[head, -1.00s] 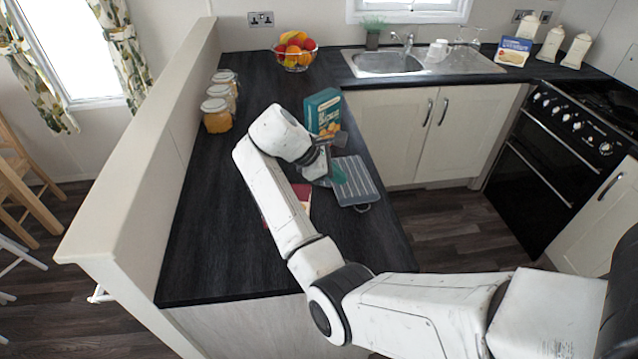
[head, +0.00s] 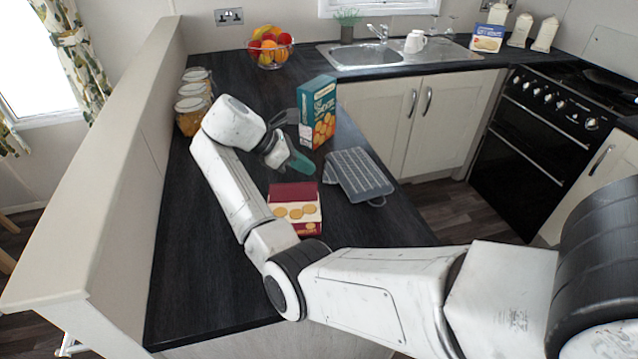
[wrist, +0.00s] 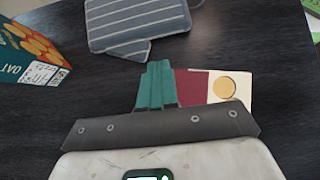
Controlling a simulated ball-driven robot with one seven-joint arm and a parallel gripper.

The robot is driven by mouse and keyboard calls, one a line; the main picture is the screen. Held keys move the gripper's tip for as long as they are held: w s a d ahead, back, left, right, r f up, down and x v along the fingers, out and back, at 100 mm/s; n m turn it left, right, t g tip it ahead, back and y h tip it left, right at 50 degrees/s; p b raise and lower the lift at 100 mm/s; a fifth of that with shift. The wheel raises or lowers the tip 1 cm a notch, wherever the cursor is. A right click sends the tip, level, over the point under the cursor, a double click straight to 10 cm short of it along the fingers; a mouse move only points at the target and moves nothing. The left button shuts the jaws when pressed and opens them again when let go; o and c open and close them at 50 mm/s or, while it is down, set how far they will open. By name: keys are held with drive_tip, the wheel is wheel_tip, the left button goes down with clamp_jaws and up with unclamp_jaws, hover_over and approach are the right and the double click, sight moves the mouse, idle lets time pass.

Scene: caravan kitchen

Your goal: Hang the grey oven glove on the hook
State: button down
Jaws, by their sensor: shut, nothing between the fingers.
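The grey oven glove (head: 357,175) with pale stripes lies flat on the dark worktop, right of my gripper. Its hanging loop (head: 377,201) points toward the worktop's right edge. In the wrist view the glove (wrist: 135,22) lies beyond my fingertips, apart from them. My gripper (head: 302,163), with green fingers, is low over the worktop left of the glove. In the wrist view its fingers (wrist: 155,82) are together with nothing between them. I see no hook in either view.
A teal oat biscuit box (head: 317,112) stands behind the glove. A red box with biscuit pictures (head: 295,207) lies in front of my gripper. Jars (head: 192,105) line the left partition; a fruit bowl (head: 270,50) stands at the back.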

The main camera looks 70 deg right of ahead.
sight(342, 187)
drive_tip(key=p+x, duration=0.1)
drive_tip(key=x, duration=0.9)
drive_tip(key=shift+r, duration=0.1)
